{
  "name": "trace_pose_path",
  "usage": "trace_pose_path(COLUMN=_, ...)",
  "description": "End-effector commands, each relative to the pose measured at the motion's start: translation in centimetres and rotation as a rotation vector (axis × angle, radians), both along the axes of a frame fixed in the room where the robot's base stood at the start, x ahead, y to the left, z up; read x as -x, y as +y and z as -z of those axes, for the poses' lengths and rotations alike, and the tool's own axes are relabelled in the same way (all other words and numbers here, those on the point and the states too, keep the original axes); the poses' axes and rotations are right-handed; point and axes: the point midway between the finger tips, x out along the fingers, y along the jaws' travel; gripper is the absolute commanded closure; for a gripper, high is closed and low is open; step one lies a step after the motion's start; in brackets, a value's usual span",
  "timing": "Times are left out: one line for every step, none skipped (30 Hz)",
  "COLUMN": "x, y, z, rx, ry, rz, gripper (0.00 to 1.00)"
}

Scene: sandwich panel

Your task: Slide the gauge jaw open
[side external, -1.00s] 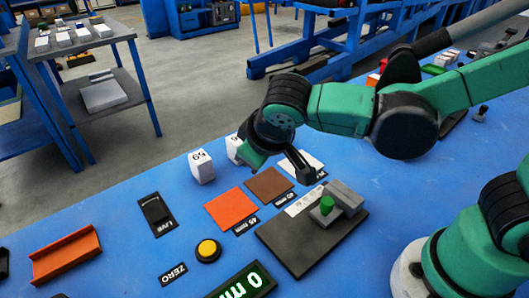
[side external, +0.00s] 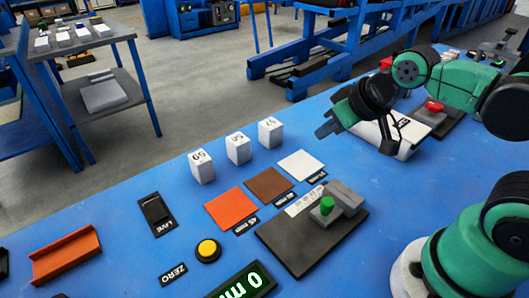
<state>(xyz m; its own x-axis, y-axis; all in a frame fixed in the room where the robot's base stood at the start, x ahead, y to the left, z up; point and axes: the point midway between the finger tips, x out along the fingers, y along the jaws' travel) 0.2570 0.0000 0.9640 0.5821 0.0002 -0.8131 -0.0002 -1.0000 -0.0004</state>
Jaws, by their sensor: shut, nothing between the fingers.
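The gauge stands on a dark base plate (side external: 300,244) in the lower middle of the side external view. Its grey jaw block (side external: 346,196) sits on the plate, with a green knob (side external: 327,204) on a small grey slider in front, close against the block. A pale scale strip (side external: 304,201) lies beside it. The display (side external: 243,283) reads 0 and is cut off by the frame edge.
Three numbered white blocks (side external: 238,149) stand in a row behind orange (side external: 231,208), brown (side external: 269,183) and white (side external: 300,165) squares. A yellow button (side external: 208,250), a LIVE switch (side external: 156,212) and an orange channel (side external: 66,255) are to the left. Bare blue table lies between.

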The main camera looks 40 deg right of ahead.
Motion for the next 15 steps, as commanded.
trace_pose_path(x=0.00, y=0.01, z=0.00, rx=0.000, ry=0.000, rz=0.000, gripper=1.00)
trace_pose_path(x=0.00, y=0.01, z=0.00, rx=0.000, ry=0.000, rz=0.000, gripper=1.00)
trace_pose_path(x=0.00, y=0.01, z=0.00, rx=0.000, ry=0.000, rz=0.000, gripper=1.00)
trace_pose_path(x=-0.01, y=0.01, z=0.01, rx=0.000, ry=0.000, rz=0.000, gripper=1.00)
trace_pose_path(x=-0.01, y=0.01, z=0.01, rx=0.000, ry=0.000, rz=0.000, gripper=1.00)
trace_pose_path(x=-0.01, y=0.01, z=0.01, rx=0.000, ry=0.001, rz=0.000, gripper=1.00)
trace_pose_path(x=0.00, y=0.01, z=0.01, rx=0.000, ry=0.001, rz=0.000, gripper=1.00)
trace_pose_path(x=0.00, y=0.01, z=0.01, rx=0.000, ry=0.001, rz=0.000, gripper=1.00)
trace_pose_path(x=-0.01, y=0.01, z=0.01, rx=0.000, ry=0.001, rz=0.000, gripper=1.00)
trace_pose_path(x=0.00, y=0.01, z=0.01, rx=0.000, ry=0.001, rz=0.000, gripper=1.00)
trace_pose_path(x=0.00, y=0.01, z=0.01, rx=0.000, ry=0.001, rz=0.000, gripper=1.00)
trace_pose_path(x=0.00, y=0.01, z=0.01, rx=0.000, ry=0.001, rz=0.000, gripper=1.00)
trace_pose_path(x=0.00, y=0.01, z=0.01, rx=0.000, ry=0.001, rz=0.000, gripper=1.00)
trace_pose_path(x=0.00, y=0.01, z=0.01, rx=0.000, ry=0.001, rz=0.000, gripper=1.00)
trace_pose_path(x=0.00, y=0.02, z=0.01, rx=0.000, ry=0.001, rz=0.000, gripper=0.94)
